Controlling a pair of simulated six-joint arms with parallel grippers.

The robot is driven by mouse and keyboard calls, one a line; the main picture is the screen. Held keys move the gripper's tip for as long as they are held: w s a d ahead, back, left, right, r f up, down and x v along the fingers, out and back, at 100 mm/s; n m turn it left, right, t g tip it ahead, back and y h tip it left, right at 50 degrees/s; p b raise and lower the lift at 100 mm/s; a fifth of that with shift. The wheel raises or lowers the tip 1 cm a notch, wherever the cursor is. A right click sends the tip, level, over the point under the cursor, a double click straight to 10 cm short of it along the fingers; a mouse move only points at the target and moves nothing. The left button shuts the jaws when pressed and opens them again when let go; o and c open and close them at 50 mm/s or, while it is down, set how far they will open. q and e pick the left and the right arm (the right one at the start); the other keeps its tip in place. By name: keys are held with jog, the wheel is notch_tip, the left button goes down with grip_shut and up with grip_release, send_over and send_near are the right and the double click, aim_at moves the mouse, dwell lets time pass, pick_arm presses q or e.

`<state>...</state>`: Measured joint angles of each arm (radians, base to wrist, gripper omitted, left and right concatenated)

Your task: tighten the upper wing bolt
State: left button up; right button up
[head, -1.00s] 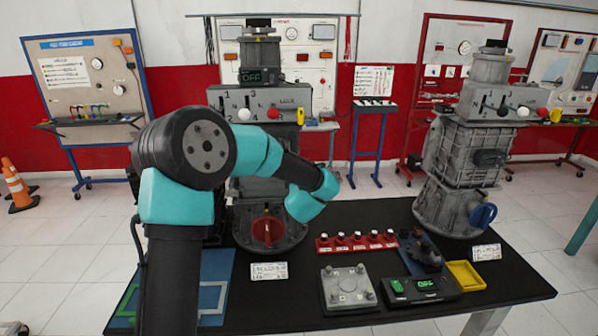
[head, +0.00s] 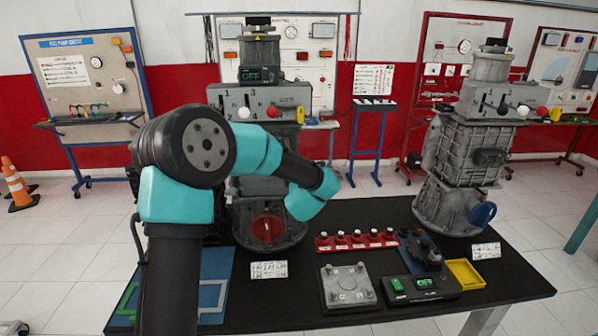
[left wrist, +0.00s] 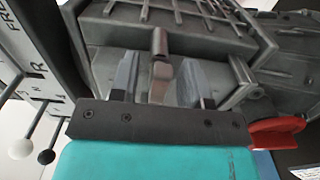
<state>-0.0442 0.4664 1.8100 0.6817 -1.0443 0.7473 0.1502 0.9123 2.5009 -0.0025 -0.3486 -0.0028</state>
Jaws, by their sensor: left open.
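The left engine trainer (head: 262,100) stands on the dark bench, and my left arm reaches across in front of it. In the head view my arm hides the trainer's middle and my left gripper. In the left wrist view my left gripper (left wrist: 158,78) is open, its two grey fingers apart. A small brownish-grey tab on a short stem (left wrist: 161,72), apparently the wing bolt, shows between the fingers against the grey housing. I cannot tell whether either finger touches it. A red handle (left wrist: 277,132) shows at the right of this view. My right gripper is not in view.
A second engine trainer (head: 460,150) with a blue knob (head: 482,214) stands at the right. On the bench are a row of red-based knobs (head: 356,241), a grey plate (head: 347,288), a black box (head: 422,286) and a yellow tray (head: 466,273).

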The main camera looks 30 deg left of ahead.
pick_arm(q)
jog(key=v, duration=1.7)
jog(key=shift+s, duration=0.25)
jog(key=shift+d+f, duration=0.1)
